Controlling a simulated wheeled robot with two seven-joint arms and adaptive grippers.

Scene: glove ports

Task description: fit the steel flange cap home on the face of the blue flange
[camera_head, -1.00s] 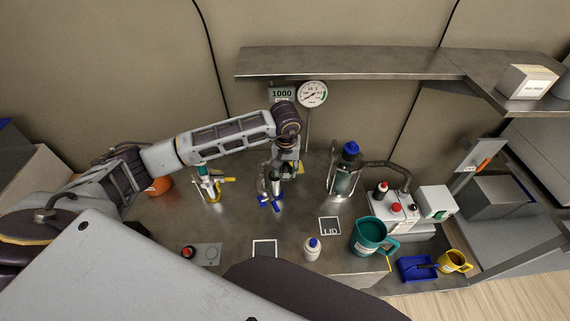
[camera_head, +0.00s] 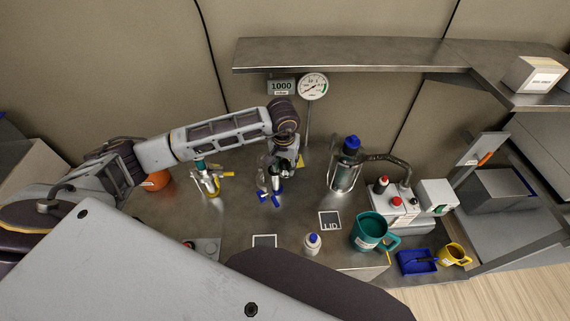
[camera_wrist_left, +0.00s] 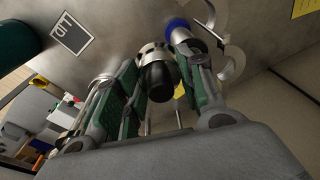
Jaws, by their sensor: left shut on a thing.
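My left gripper (camera_head: 279,174) reaches down over the back middle of the bench, near a fitting with blue parts (camera_head: 270,197), probably the blue flange. In the left wrist view, the green-padded fingers of my left gripper (camera_wrist_left: 158,66) are shut on a steel cap (camera_wrist_left: 152,48) with a black knob (camera_wrist_left: 160,80). Just beyond it is a steel fitting with a blue ring (camera_wrist_left: 177,24). The cap looks close to this fitting, but I cannot tell whether they touch. The fingers hide much of the cap in the head view. My right gripper does not show.
A yellow-handled fitting (camera_head: 207,182) stands left of the gripper. A blue-topped glass vessel (camera_head: 345,170) in a metal stand is to the right. A gauge (camera_head: 313,87) stands behind. A teal mug (camera_head: 368,232) and a white bottle (camera_head: 312,244) are in front right.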

